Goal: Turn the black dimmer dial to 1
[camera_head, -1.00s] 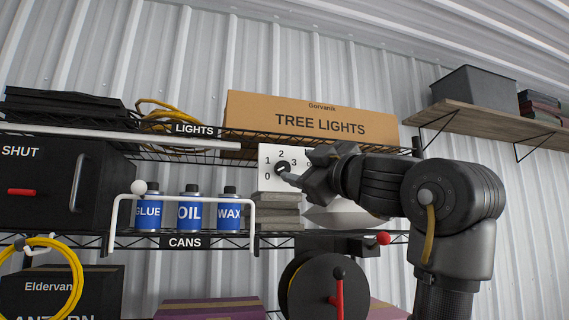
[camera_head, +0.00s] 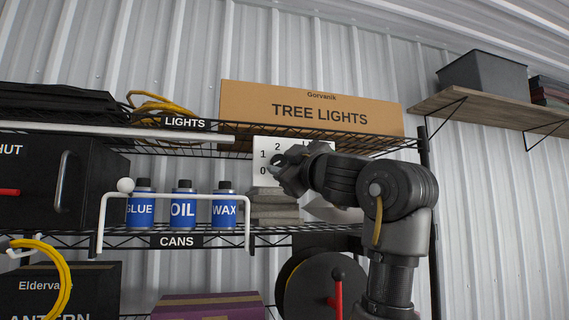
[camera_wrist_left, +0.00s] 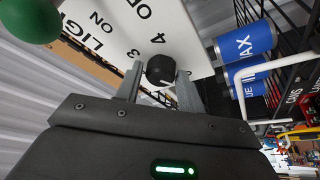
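The black dimmer dial (camera_wrist_left: 160,69) sits on a white panel (camera_wrist_left: 190,40) marked with numbers. In the head view the panel (camera_head: 264,176) stands on the middle shelf, with 0, 1 and 2 readable at its left. My left gripper (camera_head: 286,172) is in front of the dial there and hides most of it. In the left wrist view my left gripper (camera_wrist_left: 158,82) has its two fingers apart, one on each side of the dial. I cannot tell whether they touch it, and the dial's pointer is not readable. My right gripper is not in view.
Glue, oil and wax cans (camera_head: 183,209) stand left of the panel behind a white rail (camera_head: 174,195). A tree lights box (camera_head: 310,118) is on the shelf above. A cable reel (camera_head: 310,283) is below. A green ball (camera_wrist_left: 30,18) shows close by in the wrist view.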

